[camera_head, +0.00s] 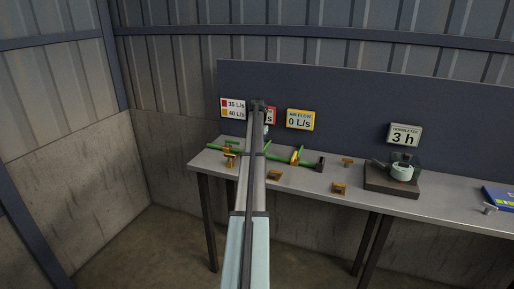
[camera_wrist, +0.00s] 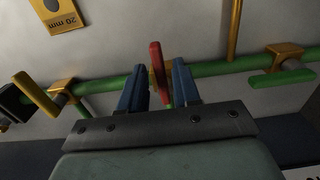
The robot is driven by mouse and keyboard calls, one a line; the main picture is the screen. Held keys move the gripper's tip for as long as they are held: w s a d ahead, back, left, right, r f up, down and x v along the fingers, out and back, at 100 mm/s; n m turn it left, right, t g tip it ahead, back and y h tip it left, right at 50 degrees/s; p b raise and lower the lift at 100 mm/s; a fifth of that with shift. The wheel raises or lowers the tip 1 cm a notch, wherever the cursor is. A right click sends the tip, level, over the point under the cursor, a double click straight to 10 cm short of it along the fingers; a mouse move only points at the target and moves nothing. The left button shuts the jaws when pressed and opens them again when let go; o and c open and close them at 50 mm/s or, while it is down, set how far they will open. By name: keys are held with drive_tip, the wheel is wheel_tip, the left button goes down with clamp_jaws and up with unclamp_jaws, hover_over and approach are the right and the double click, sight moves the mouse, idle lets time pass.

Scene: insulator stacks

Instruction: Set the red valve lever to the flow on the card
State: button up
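The red valve lever (camera_wrist: 157,70) stands up from the green pipe (camera_wrist: 215,69) in the wrist view. My gripper (camera_wrist: 160,83) is open, its two blue fingers on either side of the lever, with a small gap visible at the right finger. I cannot tell whether the left finger touches it. In the head view my arm hides the lever. The card (camera_head: 233,108) on the back panel reads 35 L/s beside red and 40 L/s beside yellow. A red-framed display (camera_head: 271,116) is mostly hidden behind my arm; only an "s" shows.
A yellow lever (camera_wrist: 36,95) and a green lever (camera_wrist: 284,80) sit on the pipe to either side. The yellow air flow display (camera_head: 300,119) reads 0 L/s. Brown blocks (camera_head: 339,188) lie along the bench (camera_head: 310,197). A dark box with a pot (camera_head: 402,172) stands further right.

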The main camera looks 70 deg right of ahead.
clamp_jaws()
drive_tip(key=shift+s+n, duration=0.1)
drive_tip(key=shift+n, duration=0.2)
idle(0.4)
drive_tip(key=n, duration=0.2)
drive_tip(key=s+n, duration=0.1)
drive_tip(key=n, duration=0.1)
drive_tip(key=shift+s+d, duration=0.2)
drive_tip(key=shift+s+d+n, duration=0.2)
drive_tip(key=shift+s+n, duration=0.05)
drive_tip(key=shift+n, duration=0.75)
drive_tip(key=shift+s+d+n, duration=0.2)
drive_tip(key=shift+s+n, duration=0.05)
drive_tip(key=shift+n, duration=0.75)
drive_tip(key=shift+s+d+n, duration=0.2)
drive_tip(key=shift+s+n, duration=0.05)
drive_tip(key=shift+n, duration=0.75)
drive_tip(key=shift+o, duration=0.8)
unclamp_jaws()
